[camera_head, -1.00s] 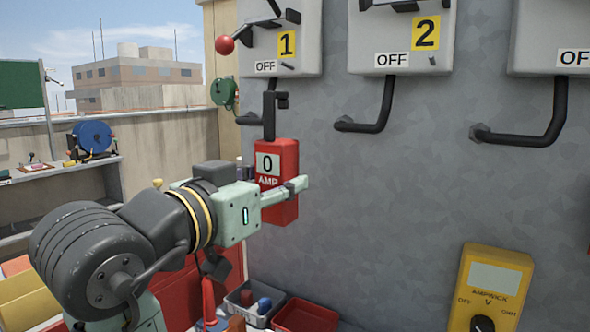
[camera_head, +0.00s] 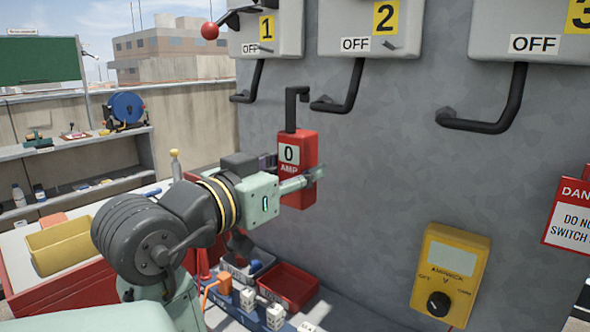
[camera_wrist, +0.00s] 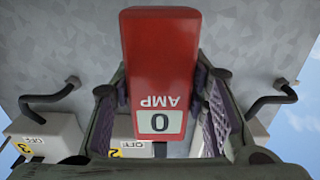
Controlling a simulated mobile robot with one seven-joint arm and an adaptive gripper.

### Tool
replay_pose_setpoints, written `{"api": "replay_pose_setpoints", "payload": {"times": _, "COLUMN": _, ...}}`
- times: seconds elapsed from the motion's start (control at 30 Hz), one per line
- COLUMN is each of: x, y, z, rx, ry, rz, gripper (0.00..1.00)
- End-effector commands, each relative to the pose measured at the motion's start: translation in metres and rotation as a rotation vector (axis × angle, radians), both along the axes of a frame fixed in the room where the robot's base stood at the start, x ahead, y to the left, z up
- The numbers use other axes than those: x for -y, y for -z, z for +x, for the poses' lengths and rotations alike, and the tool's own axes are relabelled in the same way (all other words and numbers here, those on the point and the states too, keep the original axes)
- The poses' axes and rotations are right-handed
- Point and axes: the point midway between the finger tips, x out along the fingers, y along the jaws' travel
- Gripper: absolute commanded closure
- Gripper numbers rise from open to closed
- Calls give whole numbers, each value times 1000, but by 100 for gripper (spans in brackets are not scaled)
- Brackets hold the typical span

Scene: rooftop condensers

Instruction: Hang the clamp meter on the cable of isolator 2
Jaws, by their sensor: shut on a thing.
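The clamp meter (camera_head: 298,185) is a red box with a "0 AMP" display and a black hook-shaped jaw on top. My gripper (camera_head: 304,180) is shut on its body and holds it upright in front of the grey wall. Isolator 2 (camera_head: 365,28) is a grey box with a yellow "2" plate. Its black cable (camera_head: 355,85) drops and bends left. The hook is just left of that cable's bent end, apart in the picture; the depth gap is unclear. The wrist view, upside down, shows the meter (camera_wrist: 160,60) between the fingers; it hides isolator 2's cable there.
Isolator 1's cable (camera_head: 257,80) hangs left of the hook; isolator 3's cable (camera_head: 510,105) is to the right. A yellow meter (camera_head: 450,272) and a red danger sign (camera_head: 568,215) are on the wall at right. A red tray (camera_head: 288,287) lies below. Wall beneath the cables is mostly bare.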

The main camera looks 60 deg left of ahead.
Motion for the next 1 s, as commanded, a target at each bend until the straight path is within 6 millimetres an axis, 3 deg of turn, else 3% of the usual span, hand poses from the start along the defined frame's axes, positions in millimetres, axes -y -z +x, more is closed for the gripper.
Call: {"api": "replay_pose_setpoints", "payload": {"times": 1.0, "x": -24, "y": 0, "z": 78, "rx": 0, "ry": 1, "rz": 0, "gripper": 94}}
